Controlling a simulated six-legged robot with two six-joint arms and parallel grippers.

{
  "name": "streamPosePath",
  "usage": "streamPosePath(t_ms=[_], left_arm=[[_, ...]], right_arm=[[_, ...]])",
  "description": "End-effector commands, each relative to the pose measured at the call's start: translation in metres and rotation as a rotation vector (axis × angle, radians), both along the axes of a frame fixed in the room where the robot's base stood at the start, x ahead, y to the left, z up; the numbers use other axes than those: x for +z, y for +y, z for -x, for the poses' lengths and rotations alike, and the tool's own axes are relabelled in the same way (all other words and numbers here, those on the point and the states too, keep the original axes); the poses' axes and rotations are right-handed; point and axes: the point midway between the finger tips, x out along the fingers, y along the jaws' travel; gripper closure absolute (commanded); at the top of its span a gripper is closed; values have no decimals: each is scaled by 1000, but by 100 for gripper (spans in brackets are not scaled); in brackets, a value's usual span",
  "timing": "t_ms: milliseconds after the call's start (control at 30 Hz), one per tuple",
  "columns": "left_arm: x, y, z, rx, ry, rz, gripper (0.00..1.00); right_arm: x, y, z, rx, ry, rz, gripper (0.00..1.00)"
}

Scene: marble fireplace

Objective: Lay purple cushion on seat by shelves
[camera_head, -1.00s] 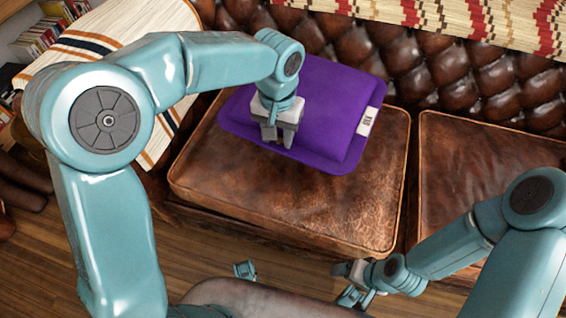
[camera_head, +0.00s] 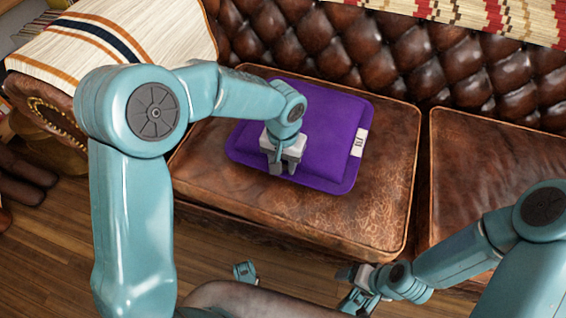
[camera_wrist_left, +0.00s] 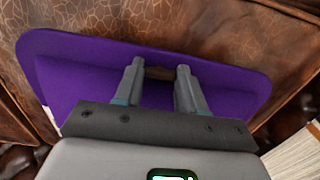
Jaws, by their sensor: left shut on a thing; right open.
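The purple cushion (camera_head: 325,120) lies over the brown leather seat (camera_head: 375,205) at the end by the left arm of the sofa; a white tag is on its right edge. In the head view it looks nearly flat; I cannot tell whether its whole underside touches the seat. My left gripper (camera_head: 283,167) is shut on the cushion at its near left part. In the left wrist view, the fingers (camera_wrist_left: 160,70) reach over the cushion (camera_wrist_left: 225,78) near its edge, with leather beyond. My right gripper (camera_head: 350,286) is open and empty, low in front of the sofa.
A tufted leather backrest (camera_head: 380,65) stands behind the seat. A striped cloth (camera_head: 170,30) covers the sofa arm at left. A second leather seat (camera_head: 490,165) lies to the right. Wooden floor (camera_head: 215,225) shows in front. Bare leather remains right of and before the cushion.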

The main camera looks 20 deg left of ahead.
Motion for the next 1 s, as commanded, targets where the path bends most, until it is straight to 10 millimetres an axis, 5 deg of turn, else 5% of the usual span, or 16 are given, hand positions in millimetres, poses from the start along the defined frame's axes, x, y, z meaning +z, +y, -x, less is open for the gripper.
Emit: streamPosePath(t_ms=[67,100,167,533,1000], left_arm=[[1,0,-1,1,-2,0,100],[0,0,0,0,2,0,48],[0,0,0,0,2,0,35],[11,0,0,1,0,0,35],[108,0,0,-1,-1,0,35]], right_arm=[[1,0,0,0,0,0,19],[1,0,0,0,0,0,19],[1,0,0,1,0,0,19],[5,1,1,3,1,0,19],[38,5,6,23,9,-4,19]])
